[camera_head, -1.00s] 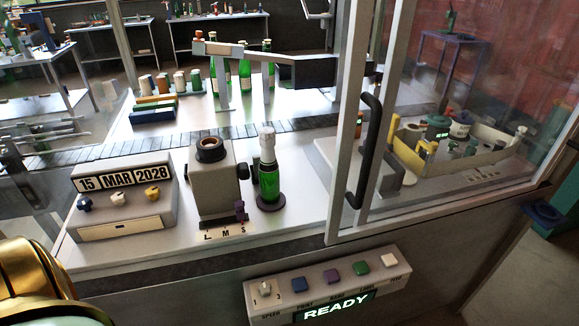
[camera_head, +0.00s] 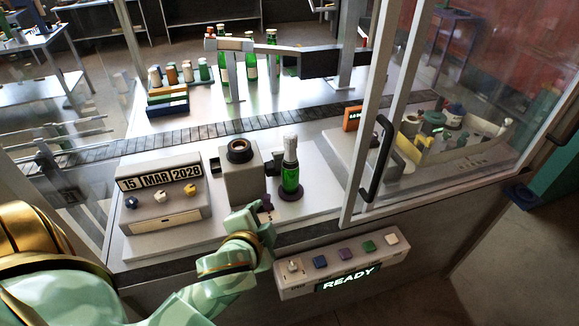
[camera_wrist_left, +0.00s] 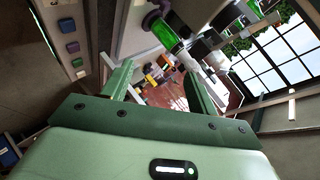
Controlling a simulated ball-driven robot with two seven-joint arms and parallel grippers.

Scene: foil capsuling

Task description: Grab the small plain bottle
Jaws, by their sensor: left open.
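A green bottle with a pale silver-white top and no visible label (camera_head: 290,180) stands upright on a dark round pad beside the beige capsuling unit (camera_head: 242,178). In the left wrist view the bottle (camera_wrist_left: 163,31) appears beyond the fingers, at the top middle. My left gripper (camera_head: 262,209) is at the front of the beige unit, left of the bottle and nearer to me, apart from it. In the left wrist view its two green fingers (camera_wrist_left: 158,88) are spread with nothing between them. My right gripper is not in view.
A date box (camera_head: 160,200) stands left of the beige unit. A button panel (camera_head: 345,262) reading READY is in front. A framed clear door with a black handle (camera_head: 378,160) bounds the right. Labelled green bottles (camera_head: 250,68) stand behind the conveyor (camera_head: 190,137).

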